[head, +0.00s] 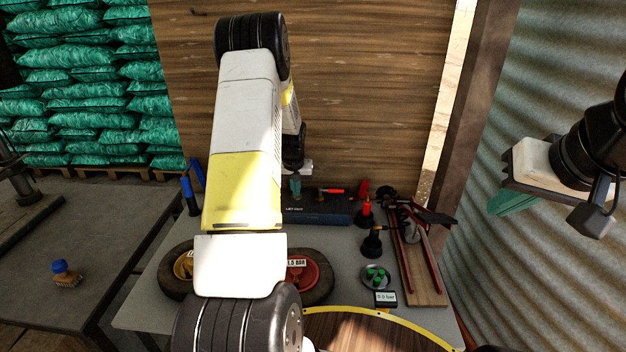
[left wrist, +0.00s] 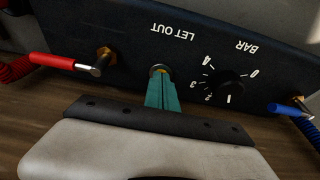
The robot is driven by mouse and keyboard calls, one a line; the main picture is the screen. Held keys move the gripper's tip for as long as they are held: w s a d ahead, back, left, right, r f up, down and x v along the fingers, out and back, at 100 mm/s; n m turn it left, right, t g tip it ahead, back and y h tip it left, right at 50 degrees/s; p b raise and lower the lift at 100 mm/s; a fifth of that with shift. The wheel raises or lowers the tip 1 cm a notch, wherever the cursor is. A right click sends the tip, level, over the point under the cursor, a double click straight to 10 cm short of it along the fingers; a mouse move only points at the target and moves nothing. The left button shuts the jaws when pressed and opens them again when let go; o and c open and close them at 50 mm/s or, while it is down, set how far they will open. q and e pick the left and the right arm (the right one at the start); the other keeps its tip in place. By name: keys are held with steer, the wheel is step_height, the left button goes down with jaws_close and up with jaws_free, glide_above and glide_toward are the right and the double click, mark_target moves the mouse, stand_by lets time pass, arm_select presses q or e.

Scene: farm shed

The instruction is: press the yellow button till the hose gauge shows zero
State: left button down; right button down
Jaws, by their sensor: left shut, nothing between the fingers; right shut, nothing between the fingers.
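A dark blue control box (head: 325,217) labelled LET OUT stands at the back of the table. In the left wrist view its panel (left wrist: 130,25) appears upside down. My left gripper (head: 296,187) is shut, and its teal fingertips (left wrist: 160,78) meet a small round button (left wrist: 159,69) by the LET OUT label. The fingers cover most of the button, and its colour is unclear. A small display (head: 386,298) on the table seems to read 0.0 bar, though its first digit is hard to tell. My right gripper (head: 514,202) is shut and empty at the right, away from the table.
The panel has a black BAR dial (left wrist: 231,84), a red-handled fitting (left wrist: 55,62) and a blue-handled one (left wrist: 287,108). A tyre with a red hub (head: 305,275), a green-filled dish (head: 375,276) and a wooden board (head: 420,270) lie nearer. A brush (head: 66,274) is on the left table.

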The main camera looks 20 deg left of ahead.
arm_select(q)
steer(key=shift+s+f, duration=0.4)
steer(key=shift+f, duration=0.05)
steer(key=shift+r, duration=0.3)
steer(key=r, duration=0.5)
steer(key=shift+w+r, duration=0.1)
steer(key=shift+w, duration=0.1)
steer(key=v, duration=0.9)
